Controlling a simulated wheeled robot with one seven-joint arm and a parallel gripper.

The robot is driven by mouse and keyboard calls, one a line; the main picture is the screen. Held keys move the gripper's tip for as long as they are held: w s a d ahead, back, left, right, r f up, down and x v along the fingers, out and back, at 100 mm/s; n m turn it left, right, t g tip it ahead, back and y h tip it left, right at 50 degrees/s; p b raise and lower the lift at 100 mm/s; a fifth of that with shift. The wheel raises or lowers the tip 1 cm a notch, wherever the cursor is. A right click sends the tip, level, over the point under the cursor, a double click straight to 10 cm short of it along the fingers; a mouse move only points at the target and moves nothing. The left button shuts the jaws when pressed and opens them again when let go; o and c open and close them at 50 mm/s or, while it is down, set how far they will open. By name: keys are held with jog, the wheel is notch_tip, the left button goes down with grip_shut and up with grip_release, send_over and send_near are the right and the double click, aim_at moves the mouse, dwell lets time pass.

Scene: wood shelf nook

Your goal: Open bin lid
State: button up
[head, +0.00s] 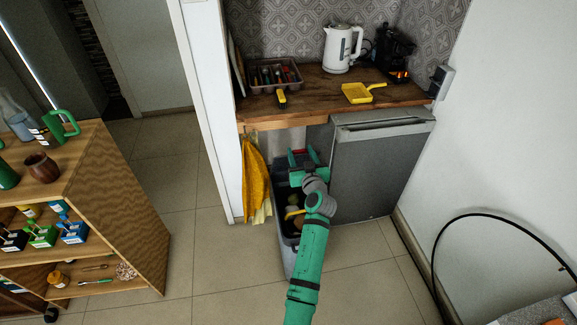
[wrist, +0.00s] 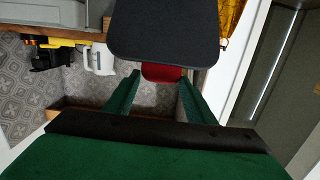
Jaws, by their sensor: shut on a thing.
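The grey bin (head: 287,258) stands on the floor under the wooden counter. Its top is uncovered, and yellow and brown contents show inside. Its dark lid (wrist: 165,30) is raised and fills the top middle of the wrist view. A red tab (wrist: 163,73) on the lid's edge lies between my fingers; the red also shows in the head view (head: 297,153). My gripper (head: 304,160) is at the back of the bin, shut on the red tab. It also shows in the wrist view (wrist: 160,84). My wrist and forearm hide part of the bin.
A grey cabinet front (head: 374,170) stands right of the bin. A yellow cloth (head: 255,180) hangs at its left. Above, the counter (head: 318,97) holds a white kettle (head: 341,48), a yellow dustpan (head: 360,93) and a tray. A wooden shelf (head: 120,215) stands left. Floor between is clear.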

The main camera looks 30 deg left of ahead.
jog(key=shift+w+a+r, duration=0.2)
jog(key=shift+w+r, duration=0.45)
jog(key=shift+a+r, duration=0.1)
jog(key=shift+a, duration=0.05)
